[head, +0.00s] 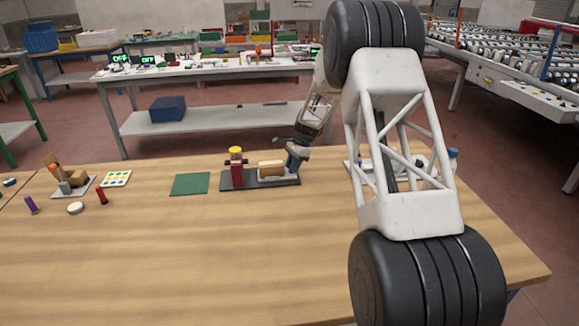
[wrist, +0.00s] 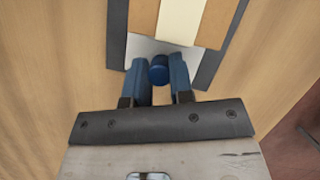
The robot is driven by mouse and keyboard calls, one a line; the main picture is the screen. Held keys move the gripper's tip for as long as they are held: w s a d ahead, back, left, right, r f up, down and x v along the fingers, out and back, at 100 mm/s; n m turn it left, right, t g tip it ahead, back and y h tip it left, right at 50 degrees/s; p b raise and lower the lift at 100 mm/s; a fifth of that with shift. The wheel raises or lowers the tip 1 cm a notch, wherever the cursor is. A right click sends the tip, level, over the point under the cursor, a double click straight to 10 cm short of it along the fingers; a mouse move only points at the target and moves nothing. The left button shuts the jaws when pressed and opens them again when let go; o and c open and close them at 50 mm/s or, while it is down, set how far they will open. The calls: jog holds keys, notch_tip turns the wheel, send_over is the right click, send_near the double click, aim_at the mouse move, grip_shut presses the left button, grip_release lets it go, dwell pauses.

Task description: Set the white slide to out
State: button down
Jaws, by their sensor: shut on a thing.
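A device on a dark base plate (head: 235,183) stands on the wooden bench, with tan blocks and a cream strip (wrist: 182,20) between them in the wrist view. A pale white-grey slide plate (wrist: 146,50) shows at the near end of these blocks. A dark blue knob (wrist: 158,68) stands at this end. My gripper (wrist: 160,74) is at the device's right end in the head view (head: 297,160), its blue fingers shut on the knob. The fingers hide the knob's sides and part of the plate. How far the slide is out cannot be told.
A red post with a yellow top (head: 236,160) rises at the device's left end. A green mat (head: 190,184) lies left of it. A dotted white card (head: 116,179) and small parts lie further left. The bench front is clear. My arm hides things at the right.

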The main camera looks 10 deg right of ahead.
jog(key=c, duration=1.2)
grip_release()
jog(key=shift+d, duration=0.3)
jog(key=shift+o, duration=1)
jog(key=shift+a, duration=0.1)
jog(key=v, duration=0.7)
jog(key=shift+r, duration=0.35)
